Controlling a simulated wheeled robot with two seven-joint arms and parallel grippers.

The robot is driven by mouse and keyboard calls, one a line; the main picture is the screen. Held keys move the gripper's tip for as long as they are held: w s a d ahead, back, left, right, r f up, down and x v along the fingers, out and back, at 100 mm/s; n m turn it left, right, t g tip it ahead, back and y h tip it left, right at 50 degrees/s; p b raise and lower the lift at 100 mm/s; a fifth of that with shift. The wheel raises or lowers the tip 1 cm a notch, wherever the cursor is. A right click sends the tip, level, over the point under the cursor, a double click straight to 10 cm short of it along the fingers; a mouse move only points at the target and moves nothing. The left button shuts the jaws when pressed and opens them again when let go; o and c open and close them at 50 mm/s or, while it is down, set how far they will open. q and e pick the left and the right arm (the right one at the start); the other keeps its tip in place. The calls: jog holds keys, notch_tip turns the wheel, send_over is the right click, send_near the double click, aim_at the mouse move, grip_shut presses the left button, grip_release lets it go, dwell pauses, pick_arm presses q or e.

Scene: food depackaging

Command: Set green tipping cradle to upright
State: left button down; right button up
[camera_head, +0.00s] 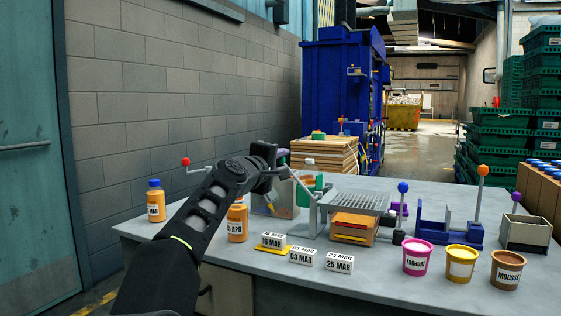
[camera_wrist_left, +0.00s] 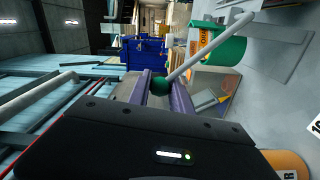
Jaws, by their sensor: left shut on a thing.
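My left gripper (camera_head: 283,160) reaches over the far left part of the table. In the left wrist view its two fingers (camera_wrist_left: 160,88) are shut on a green ball knob (camera_wrist_left: 160,84). A pale lever rod (camera_wrist_left: 205,47) runs from the knob toward the green tipping cradle (camera_wrist_left: 228,51). An orange, printed item (camera_wrist_left: 206,40) shows in or against the cradle. In the head view the green cradle (camera_head: 319,182) is partly hidden behind the gripper and a grey stand. I cannot tell its exact tilt. My right gripper is not in view.
A perforated metal tray (camera_head: 355,202) stands right of the cradle. Orange bottles (camera_head: 155,204), white date blocks (camera_head: 302,257) and labelled tubs (camera_head: 461,264) line the front. A blue cradle (camera_head: 450,234) with an orange-knobbed lever is at the right.

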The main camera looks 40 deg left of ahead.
pick_arm(q)
jog(key=c, duration=1.3)
grip_release()
jog(key=shift+w+f, duration=0.1)
jog(key=shift+f, duration=0.1)
jog(key=shift+o, duration=0.6)
jog(key=shift+r, duration=0.1)
jog(key=v, duration=0.7)
jog(key=shift+s+d, duration=0.15)
jog(key=shift+s, duration=0.3)
